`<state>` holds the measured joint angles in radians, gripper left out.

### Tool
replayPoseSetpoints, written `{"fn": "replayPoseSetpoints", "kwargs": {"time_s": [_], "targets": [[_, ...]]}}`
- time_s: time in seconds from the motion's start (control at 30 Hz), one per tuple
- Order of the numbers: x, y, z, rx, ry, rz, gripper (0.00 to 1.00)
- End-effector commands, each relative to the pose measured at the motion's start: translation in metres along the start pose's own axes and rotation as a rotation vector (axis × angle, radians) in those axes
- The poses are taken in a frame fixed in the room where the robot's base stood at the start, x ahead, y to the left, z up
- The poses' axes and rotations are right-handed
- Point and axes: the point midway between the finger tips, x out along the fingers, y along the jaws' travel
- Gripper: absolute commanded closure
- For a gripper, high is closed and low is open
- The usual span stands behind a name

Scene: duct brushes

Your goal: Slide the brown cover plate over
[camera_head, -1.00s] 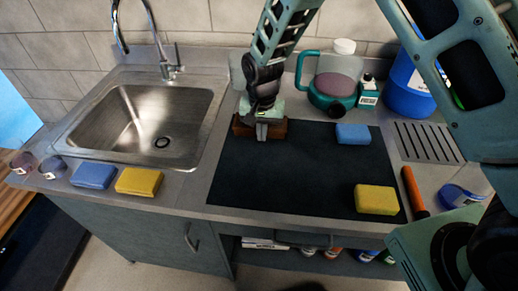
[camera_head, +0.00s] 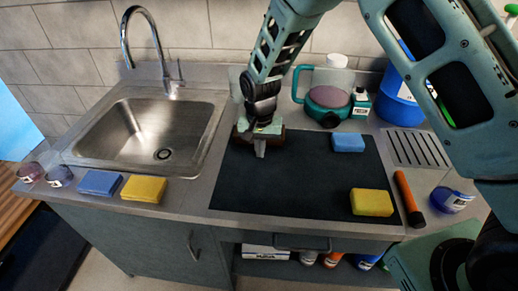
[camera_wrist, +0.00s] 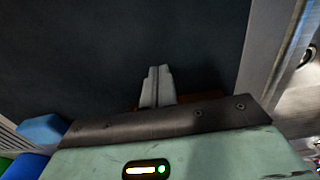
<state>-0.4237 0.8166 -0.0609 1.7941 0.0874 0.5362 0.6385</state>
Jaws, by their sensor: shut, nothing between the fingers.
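The brown cover plate (camera_head: 278,138) lies near the back left corner of the dark mat. My gripper covers its middle, so only its ends show in the head view. A thin brown strip (camera_wrist: 188,98) of it shows beside my fingers in the wrist view. My gripper (camera_head: 260,152) is shut and empty, with its fingertips pointing down just in front of the plate. Its closed fingers also show in the wrist view (camera_wrist: 157,85). I cannot tell whether the fingers touch the plate.
The dark mat (camera_head: 290,180) is bare in its middle. A blue sponge (camera_head: 348,142) and a yellow sponge (camera_head: 371,203) lie on its right side. The sink (camera_head: 160,130) is to the left. A teal jug (camera_head: 328,98) and small bottle (camera_head: 360,104) stand behind.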

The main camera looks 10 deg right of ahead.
Motion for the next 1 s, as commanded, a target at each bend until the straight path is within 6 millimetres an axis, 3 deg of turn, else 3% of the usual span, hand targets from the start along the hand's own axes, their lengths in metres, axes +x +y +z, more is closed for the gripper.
{"fn": "replayPoseSetpoints", "kwargs": {"time_s": [0.6,0.87,1.0], "targets": [[-0.083,0.0,-0.001,0.0,0.004,-0.003,1.0],[-0.096,0.0,0.0,-0.001,0.002,-0.002,1.0],[-0.11,-0.001,0.025,-0.073,-0.012,-0.026,1.0]]}}
